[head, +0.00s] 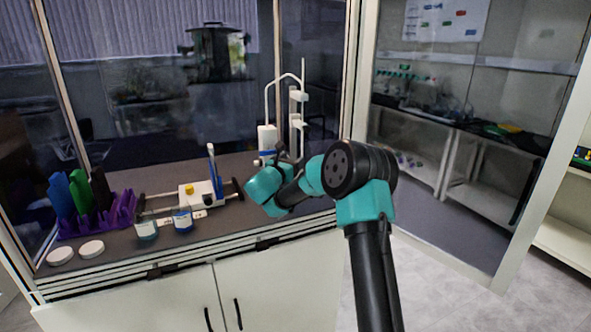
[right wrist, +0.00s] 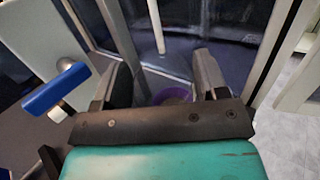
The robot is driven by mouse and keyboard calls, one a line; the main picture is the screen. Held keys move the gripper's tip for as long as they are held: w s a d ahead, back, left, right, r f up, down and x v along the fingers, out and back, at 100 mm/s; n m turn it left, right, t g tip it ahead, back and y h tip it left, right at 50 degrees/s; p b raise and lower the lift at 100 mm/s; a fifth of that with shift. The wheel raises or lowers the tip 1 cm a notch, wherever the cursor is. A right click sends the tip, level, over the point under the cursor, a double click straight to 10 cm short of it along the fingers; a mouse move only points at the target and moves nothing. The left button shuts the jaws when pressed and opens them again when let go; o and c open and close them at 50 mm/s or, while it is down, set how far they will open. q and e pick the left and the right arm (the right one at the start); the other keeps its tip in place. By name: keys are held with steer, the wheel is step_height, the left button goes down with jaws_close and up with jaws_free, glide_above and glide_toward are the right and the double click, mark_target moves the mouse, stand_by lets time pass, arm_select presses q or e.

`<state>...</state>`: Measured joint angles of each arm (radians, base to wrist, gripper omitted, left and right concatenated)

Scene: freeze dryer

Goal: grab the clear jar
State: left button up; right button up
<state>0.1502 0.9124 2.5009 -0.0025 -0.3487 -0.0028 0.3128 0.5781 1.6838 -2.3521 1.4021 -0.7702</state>
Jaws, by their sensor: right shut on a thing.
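My right gripper (right wrist: 164,84) has its two dark fingers apart, shut on a see-through thing with a round purple part (right wrist: 174,95), which I take to be the clear jar. Its outline is faint and mostly hidden behind the gripper body. In the head view my teal and black right arm covers the bench's right end, and the fingertips and jar are not clear there. A jar with teal contents (head: 146,229) and one with blue contents (head: 183,219) stand at the bench's front edge. My left gripper is not in view.
Two white round lids (head: 91,248) lie front left, beside a purple rack (head: 108,215) with coloured items. A white and blue device (head: 197,193) stands behind the jars. A white stand with a tall tube (head: 267,137) is near my right arm. Window posts border the bench.

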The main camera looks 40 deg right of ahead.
steer(key=s+a+y, duration=0.2)
steer(key=s+a, duration=0.1)
steer(key=a, duration=0.6)
steer(key=s+a+r+g+y, duration=0.1)
steer(key=s+a+y, duration=0.2)
steer(key=a, duration=0.7)
steer(key=shift+s+r+g, duration=0.25)
steer(key=shift+s+g, duration=0.05)
